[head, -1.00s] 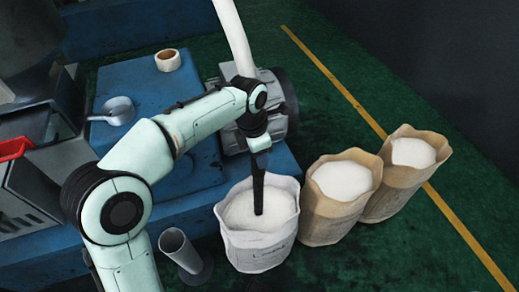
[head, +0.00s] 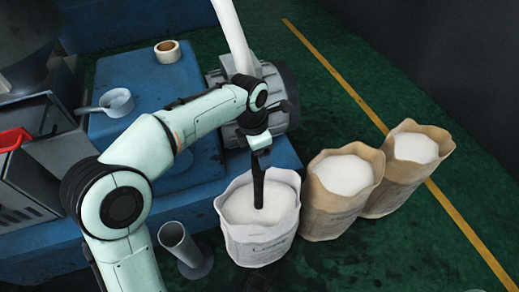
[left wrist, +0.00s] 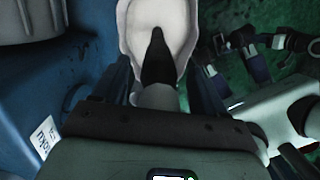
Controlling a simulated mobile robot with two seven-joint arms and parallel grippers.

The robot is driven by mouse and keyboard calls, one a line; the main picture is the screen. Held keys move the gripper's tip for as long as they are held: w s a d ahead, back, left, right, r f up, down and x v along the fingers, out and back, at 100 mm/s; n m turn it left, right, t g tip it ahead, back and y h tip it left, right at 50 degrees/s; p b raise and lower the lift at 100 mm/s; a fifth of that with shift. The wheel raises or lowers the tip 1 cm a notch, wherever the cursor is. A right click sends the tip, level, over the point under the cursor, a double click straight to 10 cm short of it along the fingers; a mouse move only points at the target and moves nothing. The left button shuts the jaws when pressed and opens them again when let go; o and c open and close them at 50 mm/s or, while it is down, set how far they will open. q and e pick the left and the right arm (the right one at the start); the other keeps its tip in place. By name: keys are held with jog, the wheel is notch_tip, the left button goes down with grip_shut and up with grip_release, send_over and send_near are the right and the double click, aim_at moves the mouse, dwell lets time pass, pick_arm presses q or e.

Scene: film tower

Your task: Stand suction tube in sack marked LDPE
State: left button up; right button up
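The white sack of white pellets (head: 258,245) stands on the floor, its printed label too blurred to read surely; its mouth also shows in the left wrist view (left wrist: 128,20). The black suction tube (head: 258,188) stands nearly upright in it, its lower end in the pellets. The tube (left wrist: 157,60) points away from the camera in the left wrist view. My left gripper (head: 262,158) is at the tube's upper part. Its fingers (left wrist: 160,85) lie on either side of the tube and look apart from it.
Two brown sacks (head: 342,205) (head: 400,180) stand to the right. An empty grey cylinder holder (head: 180,245) stands left of the white sack. A blue platform (head: 150,80) carries a motor (head: 285,105), a scoop (head: 117,102) and a tape roll (head: 167,52).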

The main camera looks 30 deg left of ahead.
pick_arm(q)
jog(key=r, duration=0.2)
jog(key=r+p, duration=0.1)
jog(key=r, duration=0.1)
jog(key=r+p, duration=0.1)
jog(key=r, duration=0.1)
jog(key=shift+s+a, duration=0.2)
jog(key=shift+s, duration=0.05)
notch_tip(320, 180, up, 7)
jog(key=p, duration=0.2)
jog(key=shift+s+a+r, duration=0.15)
jog(key=shift+s+a, duration=0.15)
jog(key=shift+s, duration=0.1)
pick_arm(e)
jog(key=shift+g, duration=0.6)
jog(key=s+r, duration=0.1)
jog(key=r, duration=0.1)
jog(key=s+a+r, duration=0.1)
jog(key=s+r, duration=0.1)
jog(key=shift+s+a+r, duration=0.1)
jog(key=shift+s, duration=0.15)
jog(key=shift+y, duration=0.3)
